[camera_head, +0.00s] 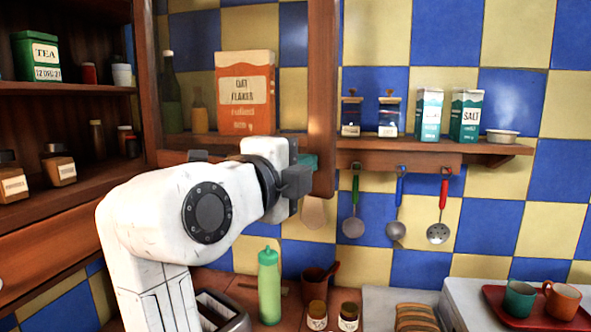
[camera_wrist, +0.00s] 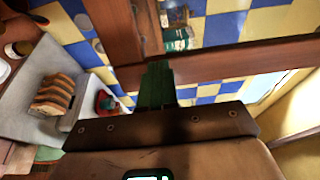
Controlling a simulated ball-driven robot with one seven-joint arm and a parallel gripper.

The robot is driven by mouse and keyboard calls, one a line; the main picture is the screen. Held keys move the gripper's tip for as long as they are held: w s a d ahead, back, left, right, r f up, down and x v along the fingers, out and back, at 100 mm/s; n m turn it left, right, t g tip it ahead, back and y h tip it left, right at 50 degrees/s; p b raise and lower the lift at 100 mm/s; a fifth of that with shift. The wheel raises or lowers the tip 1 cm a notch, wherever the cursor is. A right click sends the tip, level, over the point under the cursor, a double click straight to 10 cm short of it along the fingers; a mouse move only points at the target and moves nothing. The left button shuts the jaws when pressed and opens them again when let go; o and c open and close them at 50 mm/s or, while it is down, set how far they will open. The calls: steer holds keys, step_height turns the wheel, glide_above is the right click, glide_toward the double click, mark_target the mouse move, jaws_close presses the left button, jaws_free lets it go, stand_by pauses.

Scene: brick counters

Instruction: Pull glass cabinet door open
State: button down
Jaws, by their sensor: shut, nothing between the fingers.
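The glass cabinet door shows in the head view as a wooden frame (camera_head: 322,90) around a clear pane. It stands to the right of the uncovered cabinet shelves (camera_head: 85,90), and blue and yellow tiles show through it. It looks swung out from the cabinet, though the exact angle is hard to tell. My gripper (camera_head: 308,163) is at the frame's lower right corner, shut and empty. In the wrist view its green fingers (camera_wrist: 155,85) lie close to the wooden frame (camera_wrist: 250,62); I cannot tell whether they touch it. No door handle is clearly visible.
An oat flakes box (camera_head: 245,92) and bottles show through the pane. A wall shelf (camera_head: 430,147) holds jars and packets, with utensils hanging below. A green squeeze bottle (camera_head: 268,287), a toaster (camera_head: 222,312), sliced bread (camera_head: 415,317) and a red tray (camera_head: 500,297) with cups stand on the counter.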

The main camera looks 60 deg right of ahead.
steer(key=w+d+n+t+y+b, duration=0.1)
steer(key=d+t, duration=0.4)
steer(key=d, duration=1.3)
steer(key=w+n+b, duration=0.1)
steer(key=n, duration=0.1)
steer(key=shift+w+d+n+t, duration=0.15)
steer(key=shift+d+n+t, duration=0.15)
steer(key=shift+d, duration=0.05)
